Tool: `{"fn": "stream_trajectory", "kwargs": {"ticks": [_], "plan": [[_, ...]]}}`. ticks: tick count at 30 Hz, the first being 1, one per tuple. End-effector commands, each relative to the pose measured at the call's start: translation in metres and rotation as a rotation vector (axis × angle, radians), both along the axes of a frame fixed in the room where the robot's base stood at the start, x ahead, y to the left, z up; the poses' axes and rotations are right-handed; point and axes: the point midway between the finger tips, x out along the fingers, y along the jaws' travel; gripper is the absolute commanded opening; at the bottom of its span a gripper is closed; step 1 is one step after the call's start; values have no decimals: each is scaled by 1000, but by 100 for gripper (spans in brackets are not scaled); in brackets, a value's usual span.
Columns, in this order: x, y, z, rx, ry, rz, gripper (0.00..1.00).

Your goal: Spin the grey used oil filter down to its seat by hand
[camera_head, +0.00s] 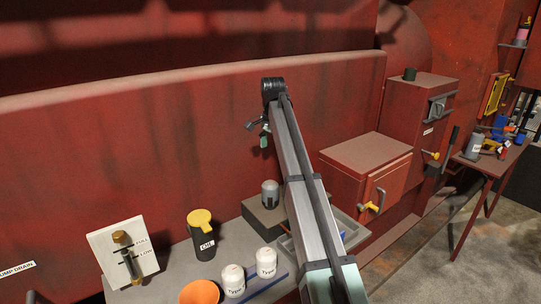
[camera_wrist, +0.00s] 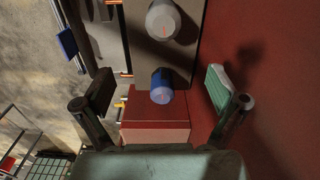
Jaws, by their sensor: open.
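The grey used oil filter (camera_head: 270,193) stands upright on a dark grey block (camera_head: 262,214) against the red engine side. In the wrist view the grey filter (camera_wrist: 162,20) shows from above near the top edge, on the block (camera_wrist: 183,62). My gripper (camera_head: 264,132) hangs high above the block, apart from the filter. In the wrist view my gripper (camera_wrist: 158,92) is open and empty, its two fingers wide apart. A blue cylinder with a grey end (camera_wrist: 162,86) shows between the fingers, well below them. My arm hides the block's right part in the head view.
Two white filters (camera_head: 233,280) (camera_head: 266,262), a black can with yellow lid (camera_head: 202,240), an orange bowl (camera_head: 199,292) and a level gauge plate (camera_head: 123,252) stand left. Red boxes (camera_head: 366,165) are right of the block. A tray (camera_head: 351,234) is in front.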

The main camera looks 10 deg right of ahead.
Motion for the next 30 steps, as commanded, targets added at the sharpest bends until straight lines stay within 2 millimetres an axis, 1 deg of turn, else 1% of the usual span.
{"fn": "stream_trajectory", "kwargs": {"ticks": [3, 6, 8, 11, 14, 30], "plan": [[2, 1, 1, 1, -1, 69, 96], [3, 0, -1, 0, -1, 82, 96], [2, 0, -5, 1, -1, 83, 96], [1, 1, -17, 1, 1, 82, 96], [1, 0, -32, 0, 0, 81, 96], [1, 1, -128, 1, 1, 80, 96]]}}
